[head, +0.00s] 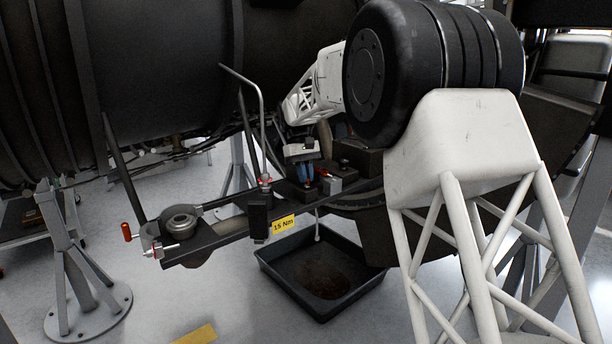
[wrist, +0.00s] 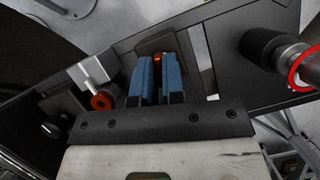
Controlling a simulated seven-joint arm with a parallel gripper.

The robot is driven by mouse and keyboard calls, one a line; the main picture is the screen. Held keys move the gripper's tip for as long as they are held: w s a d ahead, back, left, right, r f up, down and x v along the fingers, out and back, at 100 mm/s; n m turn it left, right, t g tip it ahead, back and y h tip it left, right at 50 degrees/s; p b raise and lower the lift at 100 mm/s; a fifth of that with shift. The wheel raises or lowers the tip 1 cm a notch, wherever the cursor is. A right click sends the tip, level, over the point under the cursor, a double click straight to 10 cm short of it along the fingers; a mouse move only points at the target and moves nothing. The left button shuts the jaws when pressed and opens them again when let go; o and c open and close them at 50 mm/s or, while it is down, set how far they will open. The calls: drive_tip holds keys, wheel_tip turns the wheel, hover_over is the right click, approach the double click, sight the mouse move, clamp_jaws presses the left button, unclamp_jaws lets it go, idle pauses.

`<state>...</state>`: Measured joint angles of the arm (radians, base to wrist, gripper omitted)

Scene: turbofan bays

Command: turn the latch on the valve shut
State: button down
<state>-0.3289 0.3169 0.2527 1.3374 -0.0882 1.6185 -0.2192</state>
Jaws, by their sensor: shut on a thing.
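My gripper (head: 306,180) is above the dark bench arm, pointing down. Its blue fingers (wrist: 158,68) are close together in the wrist view, shut on a small part with an orange tip (wrist: 157,57). This seems to be the latch; most of it is hidden between the fingers. The part stands on a dark square base (wrist: 172,45), which I take for the valve. Just left of the fingers in the wrist view is a silver block (wrist: 92,70) with an orange-red ring (wrist: 101,102). The silver block also shows in the head view (head: 331,184), right of my fingers.
A bent grey pipe (head: 262,110) rises left of my gripper from a red-ringed fitting (head: 265,181). A yellow "15 Nm" label (head: 284,225) is on the front edge. A round fitting (head: 180,219) and red-tipped handle (head: 127,232) are at the left end. A black drip tray (head: 272,265) lies below.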

drive_tip(key=shift+n+t+h, duration=0.3)
drive_tip(key=shift+n+h, duration=0.1)
drive_tip(key=shift+n, duration=0.9)
drive_tip(key=c, duration=1.2)
unclamp_jaws()
drive_tip(key=v, duration=0.7)
drive_tip(key=shift+w+a+r, duration=0.1)
drive_tip(key=shift+a+r, duration=0.05)
drive_tip(key=shift+r, duration=0.2)
